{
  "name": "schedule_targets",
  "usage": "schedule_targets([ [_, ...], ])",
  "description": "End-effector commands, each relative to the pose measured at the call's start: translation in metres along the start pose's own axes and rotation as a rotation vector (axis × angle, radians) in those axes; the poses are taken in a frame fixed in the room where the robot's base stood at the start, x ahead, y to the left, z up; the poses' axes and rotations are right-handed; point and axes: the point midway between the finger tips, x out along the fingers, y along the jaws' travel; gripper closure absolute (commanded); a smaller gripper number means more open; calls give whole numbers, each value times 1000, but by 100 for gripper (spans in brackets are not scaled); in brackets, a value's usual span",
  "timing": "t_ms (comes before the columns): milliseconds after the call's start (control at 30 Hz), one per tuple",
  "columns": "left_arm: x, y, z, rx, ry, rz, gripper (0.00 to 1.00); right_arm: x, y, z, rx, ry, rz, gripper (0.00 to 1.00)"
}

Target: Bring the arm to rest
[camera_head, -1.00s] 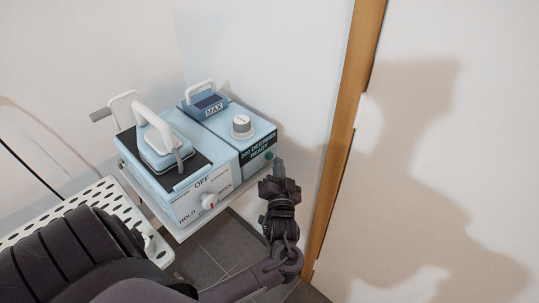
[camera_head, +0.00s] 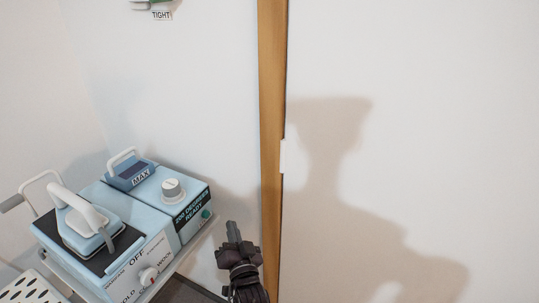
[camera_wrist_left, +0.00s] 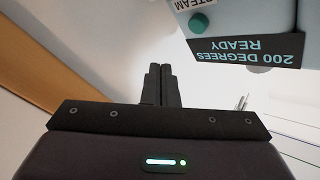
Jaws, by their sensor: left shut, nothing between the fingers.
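My left gripper (camera_head: 233,232) is at the lower middle of the head view, to the right of the blue appliance on the cart. It points upward with its two fingers together and nothing between them. In the left wrist view the fingers (camera_wrist_left: 161,85) also lie side by side, closed and empty. They are apart from the appliance front, whose "200 DEGREES READY" label (camera_wrist_left: 245,50) shows at the upper right. My right gripper is not in view.
The light-blue appliance (camera_head: 160,240) has a white-handled iron (camera_head: 88,225), a "MAX" block (camera_head: 130,175) and a white knob (camera_head: 171,190). A wooden post (camera_head: 272,130) stands close right of my gripper, against white walls. A green item (camera_head: 153,3) shows at the top.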

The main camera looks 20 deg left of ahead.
Motion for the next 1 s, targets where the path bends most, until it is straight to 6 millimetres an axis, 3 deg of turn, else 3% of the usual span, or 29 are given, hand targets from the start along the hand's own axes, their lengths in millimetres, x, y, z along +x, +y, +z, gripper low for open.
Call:
schedule_targets([
  [133, -1, 3, 4, 3, -3, 12, 100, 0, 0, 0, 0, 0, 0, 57],
  [233, -6, 22, 23, 19, -21, 78, 100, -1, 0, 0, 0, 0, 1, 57],
  [367, -27, 70, 79, 51, -85, 257, 100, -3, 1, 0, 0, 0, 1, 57],
  [467, -59, 108, 139, 76, -174, 425, 100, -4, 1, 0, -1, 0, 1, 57],
  [600, -117, 142, 223, 102, -328, 635, 100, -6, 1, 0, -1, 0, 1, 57],
  [733, -182, 153, 299, 123, -497, 805, 100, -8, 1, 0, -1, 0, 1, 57],
  [900, -280, 142, 385, 143, -744, 991, 100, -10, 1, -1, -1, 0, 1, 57],
  [1000, -335, 125, 423, 150, -888, 1074, 100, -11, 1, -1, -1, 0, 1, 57],
])
